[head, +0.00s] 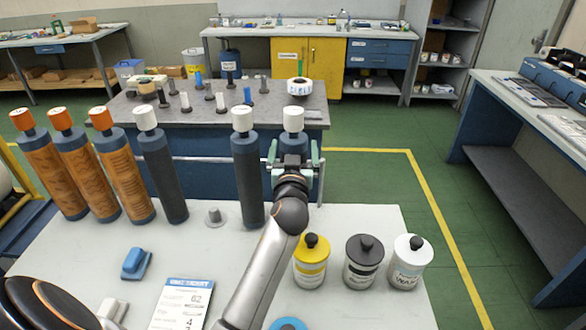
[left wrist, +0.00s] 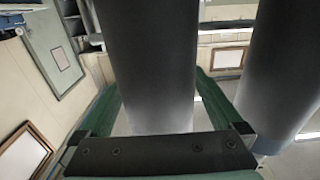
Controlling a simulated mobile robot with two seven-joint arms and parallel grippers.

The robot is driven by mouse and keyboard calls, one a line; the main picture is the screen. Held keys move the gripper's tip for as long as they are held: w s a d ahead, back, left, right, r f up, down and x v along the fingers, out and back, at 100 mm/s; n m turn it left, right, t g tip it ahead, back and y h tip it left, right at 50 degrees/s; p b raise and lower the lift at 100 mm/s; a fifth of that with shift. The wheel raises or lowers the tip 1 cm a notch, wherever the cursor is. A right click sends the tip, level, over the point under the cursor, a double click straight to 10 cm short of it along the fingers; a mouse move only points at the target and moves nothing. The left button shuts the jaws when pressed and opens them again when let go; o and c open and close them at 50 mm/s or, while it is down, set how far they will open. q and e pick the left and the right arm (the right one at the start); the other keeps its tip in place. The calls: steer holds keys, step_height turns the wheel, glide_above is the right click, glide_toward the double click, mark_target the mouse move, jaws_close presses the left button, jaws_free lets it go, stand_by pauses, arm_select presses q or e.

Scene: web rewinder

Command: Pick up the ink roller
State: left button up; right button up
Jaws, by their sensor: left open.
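Several tall rollers stand upright in a row in the head view. Three on the left are orange-brown with orange caps (head: 77,165). Three are dark with white caps: one at mid-row (head: 162,170), one right of it (head: 247,180), and the rightmost (head: 293,143). I cannot tell from labels which is the ink roller. My left gripper (head: 292,160) is open at the rightmost dark roller, green fingers on either side of it. The left wrist view shows a dark roller (left wrist: 150,60) between the fingers, another dark roller (left wrist: 275,80) at right. My right gripper is not in view.
A grey bench (head: 240,125) with small pegs stands behind the rollers.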

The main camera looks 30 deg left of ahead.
mark_target(294, 109)
arm_select(q)
steer(key=shift+s+d+r, duration=0.1)
steer(key=shift+d, duration=0.05)
steer(key=shift+c, duration=0.5)
steer(key=shift+r, duration=0.1)
jaws_close()
step_height(294, 109, up, 10)
steer(key=shift+p, duration=0.45)
stand_by(0.6)
